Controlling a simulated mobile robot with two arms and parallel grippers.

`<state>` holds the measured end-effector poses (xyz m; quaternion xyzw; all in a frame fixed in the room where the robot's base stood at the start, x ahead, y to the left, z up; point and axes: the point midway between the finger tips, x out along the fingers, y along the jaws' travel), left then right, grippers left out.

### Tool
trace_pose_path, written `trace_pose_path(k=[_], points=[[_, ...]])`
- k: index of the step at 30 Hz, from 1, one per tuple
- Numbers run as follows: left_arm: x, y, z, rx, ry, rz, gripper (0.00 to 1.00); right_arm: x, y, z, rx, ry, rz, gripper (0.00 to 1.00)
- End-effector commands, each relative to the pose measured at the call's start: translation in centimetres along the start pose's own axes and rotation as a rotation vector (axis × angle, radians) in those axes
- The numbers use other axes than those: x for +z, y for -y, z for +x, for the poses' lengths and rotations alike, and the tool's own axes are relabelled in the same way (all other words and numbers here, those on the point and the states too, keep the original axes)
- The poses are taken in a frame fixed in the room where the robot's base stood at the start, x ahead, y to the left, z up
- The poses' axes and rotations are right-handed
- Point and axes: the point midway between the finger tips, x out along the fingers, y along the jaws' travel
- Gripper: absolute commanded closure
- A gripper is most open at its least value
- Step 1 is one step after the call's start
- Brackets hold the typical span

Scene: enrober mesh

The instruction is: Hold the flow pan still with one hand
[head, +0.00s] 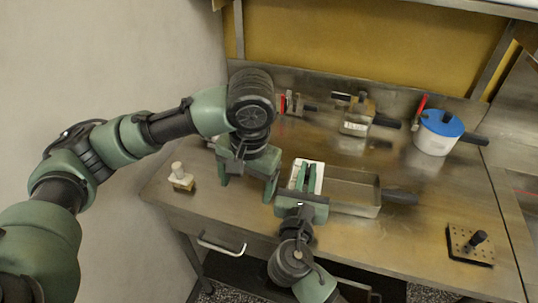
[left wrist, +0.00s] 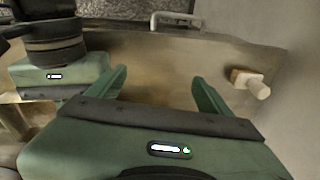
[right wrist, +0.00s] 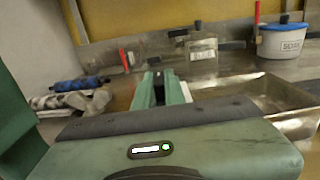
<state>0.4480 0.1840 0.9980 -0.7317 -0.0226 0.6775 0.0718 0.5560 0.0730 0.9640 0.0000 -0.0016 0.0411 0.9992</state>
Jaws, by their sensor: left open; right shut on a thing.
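The flow pan (head: 350,189) is a shallow metal tray at the middle of the bench, with a dark handle to its right. It also shows at the right of the right wrist view (right wrist: 288,112). My right gripper (head: 306,178) is at the pan's left end, over a white piece there. Its fingers (right wrist: 158,88) are close together with a dark part between them, apparently of the pan; the fingers hide most of the grip. My left gripper (head: 246,180) is open and empty, left of the pan. The left wrist view shows bare bench between its fingers (left wrist: 160,90).
A small container (head: 356,122), a red-marked tool (head: 290,104) and a blue-lidded pot (head: 437,134) stand behind. A pegged plate (head: 470,244) lies front right. A blue roller and grey cloth (right wrist: 78,92) lie left.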

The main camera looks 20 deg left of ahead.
Motion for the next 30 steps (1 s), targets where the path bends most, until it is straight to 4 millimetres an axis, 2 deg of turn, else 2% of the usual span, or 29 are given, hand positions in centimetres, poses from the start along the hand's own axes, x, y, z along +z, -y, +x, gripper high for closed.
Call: trace_pose_path(k=[1, 4, 7, 10, 14, 24, 30], points=[[-2.2, 0.0, -2.3, 0.025, -0.082, -0.05, 0.2, -0.8, 0.1, -0.1, -0.002, -0.015, -0.004, 1.0], [-5.2, 0.0, -5.8, 0.065, -0.204, -0.121, 0.2, -0.8, 0.1, -0.1, -0.002, -0.015, -0.004, 1.0], [-6.8, 0.1, -8.0, 0.088, -0.277, -0.16, 0.2, -0.8, 0.1, -0.1, -0.002, -0.015, -0.004, 1.0], [-7.6, 0.1, -8.7, 0.098, -0.307, -0.175, 0.2, -0.8, 0.1, -0.1, -0.002, -0.015, -0.004, 1.0], [-8.1, 0.0, -7.4, 0.099, -0.31, -0.18, 0.2, -0.8, 0.1, -0.1, -0.002, -0.015, -0.004, 1.0], [-10.1, -0.4, -0.9, 0.097, -0.307, -0.178, 0.2, -0.8, 0.1, -0.1, -0.002, -0.015, -0.004, 1.0], [-11.0, -0.6, 1.5, 0.098, -0.309, -0.177, 0.2, -0.8, 0.1, -0.1, -0.002, -0.015, -0.004, 1.0]])
